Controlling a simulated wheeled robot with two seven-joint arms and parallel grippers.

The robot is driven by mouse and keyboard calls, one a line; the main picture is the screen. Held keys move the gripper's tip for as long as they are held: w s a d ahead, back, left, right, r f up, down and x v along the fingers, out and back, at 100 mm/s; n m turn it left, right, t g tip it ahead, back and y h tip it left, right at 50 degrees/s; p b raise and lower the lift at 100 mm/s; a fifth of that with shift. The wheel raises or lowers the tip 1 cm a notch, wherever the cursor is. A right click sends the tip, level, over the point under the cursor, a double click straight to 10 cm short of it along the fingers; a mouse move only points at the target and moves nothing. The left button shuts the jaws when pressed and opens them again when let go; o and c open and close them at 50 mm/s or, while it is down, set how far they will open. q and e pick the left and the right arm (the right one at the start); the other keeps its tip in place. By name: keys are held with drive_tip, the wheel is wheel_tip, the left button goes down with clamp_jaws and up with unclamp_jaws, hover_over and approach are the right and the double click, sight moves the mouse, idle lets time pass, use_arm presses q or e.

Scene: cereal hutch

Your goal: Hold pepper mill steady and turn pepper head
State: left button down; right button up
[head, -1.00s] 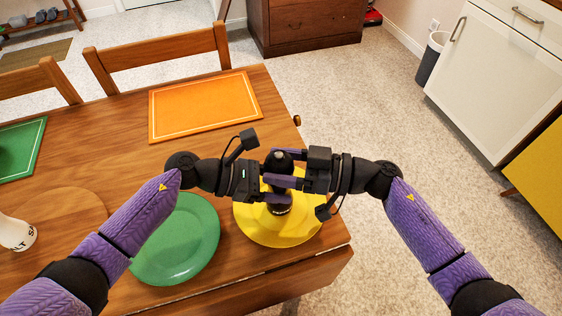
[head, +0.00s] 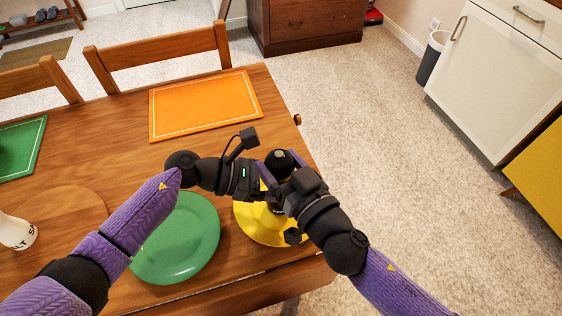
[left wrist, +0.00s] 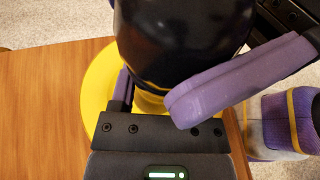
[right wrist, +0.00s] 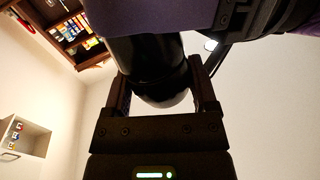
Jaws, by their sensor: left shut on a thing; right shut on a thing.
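The black pepper mill (head: 280,159) stands over the yellow plate (head: 246,222); its lower part is mostly hidden by my grippers in the head view. My left gripper (head: 265,177) is shut around the mill from the left, and looks lower on it. My right gripper (head: 285,183) is shut on the upper part, the pepper head, from the lower right. The mill's dark, rounded top fills the upper middle of the left wrist view (left wrist: 180,40). In the right wrist view its dark column (right wrist: 150,60) lies between the fingers.
A green plate (head: 178,245) lies left of the yellow one, under my left forearm. A white salt shaker (head: 18,232) stands at the far left. An orange placemat (head: 205,105) lies behind. The table's right edge is close to the yellow plate.

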drive_tip(key=shift+a+r+m+t+h, duration=0.1)
drive_tip(key=shift+m+t+h, duration=0.7)
drive_tip(key=shift+m+h, duration=0.6)
drive_tip(key=shift+h, duration=0.5)
